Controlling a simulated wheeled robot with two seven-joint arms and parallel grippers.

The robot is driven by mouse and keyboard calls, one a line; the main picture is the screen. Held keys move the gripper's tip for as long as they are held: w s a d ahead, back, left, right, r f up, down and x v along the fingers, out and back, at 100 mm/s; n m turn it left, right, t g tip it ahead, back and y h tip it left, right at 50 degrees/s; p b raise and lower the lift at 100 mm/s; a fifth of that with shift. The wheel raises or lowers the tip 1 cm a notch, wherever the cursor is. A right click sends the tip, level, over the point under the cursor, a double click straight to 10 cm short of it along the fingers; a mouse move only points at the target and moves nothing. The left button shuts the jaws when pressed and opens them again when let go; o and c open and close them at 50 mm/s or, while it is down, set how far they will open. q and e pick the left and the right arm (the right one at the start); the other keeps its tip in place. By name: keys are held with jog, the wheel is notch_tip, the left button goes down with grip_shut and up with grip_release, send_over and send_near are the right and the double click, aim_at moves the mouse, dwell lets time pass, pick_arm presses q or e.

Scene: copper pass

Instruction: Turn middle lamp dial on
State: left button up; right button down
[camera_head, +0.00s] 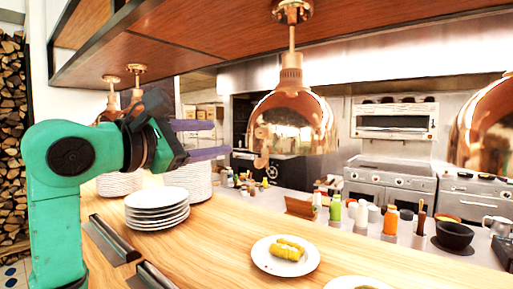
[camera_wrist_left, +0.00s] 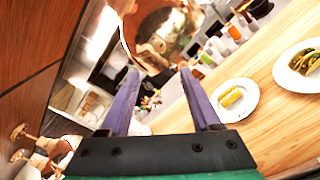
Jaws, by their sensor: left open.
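The middle lamp is a shiny copper heat lamp (camera_head: 292,115) hanging from the wooden shelf at the centre of the head view. A small copper knob-like shape (camera_head: 261,160), perhaps its dial, shows at the lower left of its shade. The lamp shade also shows at the top of the left wrist view (camera_wrist_left: 165,30), beyond the fingers. My left gripper (camera_head: 220,138) is open and empty, left of the lamp, with its purple fingers pointing towards it and a gap between. The fingers also show in the left wrist view (camera_wrist_left: 159,72). My right gripper is not in view.
Another copper lamp (camera_head: 485,122) hangs at the right, and more hang behind my left arm. Stacked plates (camera_head: 157,210) stand below my left gripper on the wooden counter (camera_head: 225,235). A plate with corn (camera_head: 285,256) lies in front. The wooden shelf (camera_head: 220,35) runs overhead.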

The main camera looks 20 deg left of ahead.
aim_at(259, 133)
pick_arm(q)
jog(key=p+x, duration=0.2)
jog(key=x, duration=0.4)
jog(key=p+x, duration=0.3)
jog(key=x, duration=0.4)
jog(key=shift+w+d+r, duration=0.2)
jog(key=shift+w+d+f, duration=0.15)
jog(key=shift+w, duration=0.3)
jog(key=shift+s, duration=0.1)
grip_shut()
